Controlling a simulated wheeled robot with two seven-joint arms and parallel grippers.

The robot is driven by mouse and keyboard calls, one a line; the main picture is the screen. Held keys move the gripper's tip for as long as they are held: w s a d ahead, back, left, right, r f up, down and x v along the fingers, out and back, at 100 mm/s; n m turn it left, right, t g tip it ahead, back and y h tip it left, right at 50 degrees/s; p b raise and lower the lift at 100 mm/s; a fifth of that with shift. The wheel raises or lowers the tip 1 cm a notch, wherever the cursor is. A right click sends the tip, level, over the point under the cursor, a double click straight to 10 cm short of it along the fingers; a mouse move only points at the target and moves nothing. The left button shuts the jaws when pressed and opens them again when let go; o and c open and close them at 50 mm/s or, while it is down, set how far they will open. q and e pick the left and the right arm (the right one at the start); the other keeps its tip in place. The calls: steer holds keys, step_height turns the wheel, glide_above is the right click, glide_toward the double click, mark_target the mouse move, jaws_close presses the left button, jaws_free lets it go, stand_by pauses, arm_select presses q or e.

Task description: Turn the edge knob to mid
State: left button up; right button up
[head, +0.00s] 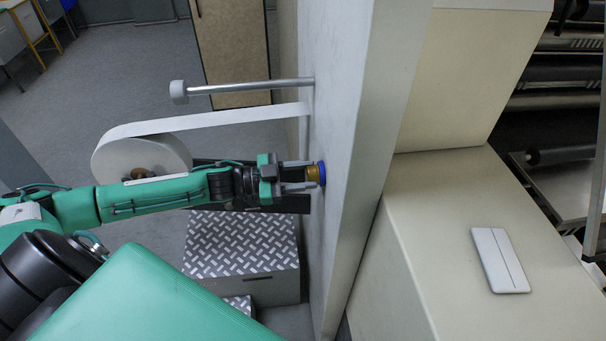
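The knob's pointer or marking cannot be seen. My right gripper is not in view.
A white film roll (120,160) and its web lie behind my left arm. A metal rod (240,87) juts left from the panel above. A tread-plate step box (240,245) stands below. A cream machine housing (440,220) is right of the panel.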

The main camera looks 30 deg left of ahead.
arm_select(q)
steer(key=c, duration=0.3)
steer(key=shift+c, duration=0.2)
steer(key=shift+f+m+b, duration=0.1)
steer(key=shift+m+b, duration=6.55)
steer(key=shift+m, duration=2.25)
steer(key=o, duration=1)
